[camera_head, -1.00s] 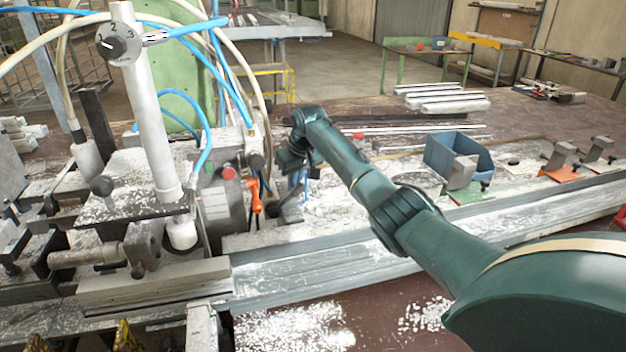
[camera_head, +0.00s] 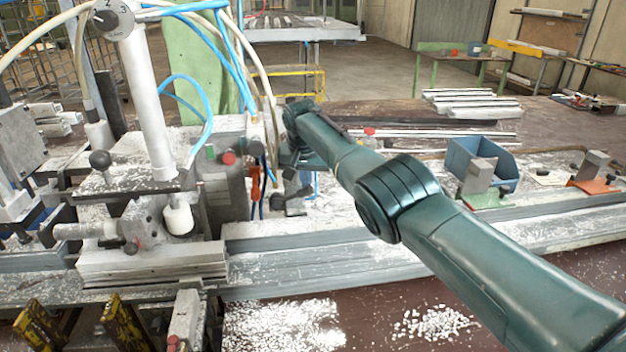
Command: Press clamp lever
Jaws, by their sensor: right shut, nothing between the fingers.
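An orange-red lever handle (camera_head: 256,181) stands upright at the right side of the clamp machine (camera_head: 225,192), in the left half of the head view. I cannot tell for sure whether it is the clamp lever. My right gripper (camera_head: 289,160) is shut and empty, just right of the orange handle and a little higher in the picture. My own wrist partly hides the fingers, and I cannot see clear contact with the handle. A grey fitting with a dark arm (camera_head: 292,201) sits below the gripper. My left gripper is not in view.
A long grey profile rail (camera_head: 320,262) runs rightward from the machine, below my right arm. A blue bin (camera_head: 500,163) and small metal blocks stand on the bench at right. Blue hoses (camera_head: 208,120) loop close to the gripper's left. White chips (camera_head: 285,325) lie in front.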

